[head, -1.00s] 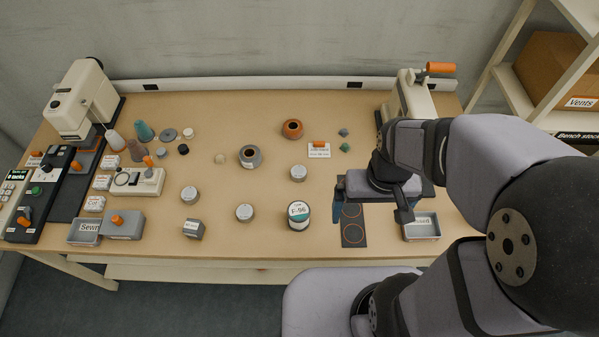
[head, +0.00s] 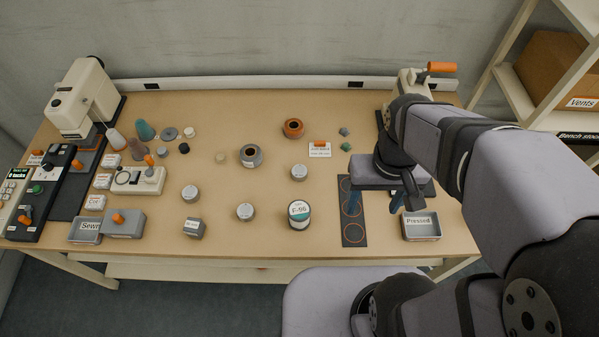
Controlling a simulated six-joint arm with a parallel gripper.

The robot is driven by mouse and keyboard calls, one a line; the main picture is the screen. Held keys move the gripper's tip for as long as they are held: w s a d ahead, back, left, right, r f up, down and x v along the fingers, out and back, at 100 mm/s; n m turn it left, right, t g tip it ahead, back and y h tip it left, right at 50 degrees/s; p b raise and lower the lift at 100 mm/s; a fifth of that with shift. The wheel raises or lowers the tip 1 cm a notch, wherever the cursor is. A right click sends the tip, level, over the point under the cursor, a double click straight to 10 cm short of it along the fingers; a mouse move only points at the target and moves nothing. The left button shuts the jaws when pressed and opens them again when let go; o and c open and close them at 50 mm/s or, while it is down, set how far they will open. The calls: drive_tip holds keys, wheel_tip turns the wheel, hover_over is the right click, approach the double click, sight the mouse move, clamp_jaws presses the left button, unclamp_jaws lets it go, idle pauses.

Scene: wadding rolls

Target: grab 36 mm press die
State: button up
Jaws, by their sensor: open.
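My gripper (head: 375,204) hangs over the right part of the bench with its blue fingers apart and nothing between them. It is beside a dark mat with orange circles (head: 353,235), in front of the press. Candidate dies are an orange-brown ring (head: 293,128) and a grey ring (head: 250,155), both with dark centre holes. Several grey lidded cylinders, such as one at mid bench (head: 299,172), also stand there. The size markings are too small to read, so I cannot tell which piece is the 36 mm die.
A press with an orange handle (head: 441,67) stands at the back right, partly behind my arm. A "Pressed" tray (head: 421,239) is at the front right. A reel marked F-96 (head: 299,222) stands left of the mat. Machines and a "Sewn" tray (head: 84,239) fill the left.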

drive_tip(key=w+a+f+n+t+h+b, duration=0.1)
drive_tip(key=w+a+n+h+b, duration=0.25)
drive_tip(key=w+n, duration=0.35)
drive_tip(key=w+a+f+n+t+h+b, duration=0.1)
drive_tip(key=w+a+n+h+b, duration=0.1)
drive_tip(key=w+n+h+b, duration=0.5)
drive_tip(key=w+a+r+n+t+b, duration=0.1)
drive_tip(key=w+a+n+t, duration=0.25)
drive_tip(key=a+n, duration=0.35)
drive_tip(key=w+a+r+n+t+b, duration=0.15)
drive_tip(key=a+n+t, duration=0.3)
drive_tip(key=a, duration=0.45)
approach(298, 172)
drive_tip(key=shift+w+d+r+n+g, duration=0.25)
drive_tip(key=shift+w+d+r+g, duration=0.15)
drive_tip(key=shift+w+d, duration=0.3)
drive_tip(key=shift+a+f, duration=0.1)
drive_tip(key=shift+f, duration=0.4)
drive_tip(key=shift+p+x, duration=2.05)
drive_tip(key=shift+x, duration=1.3)
drive_tip(key=shift+w+y, duration=0.25)
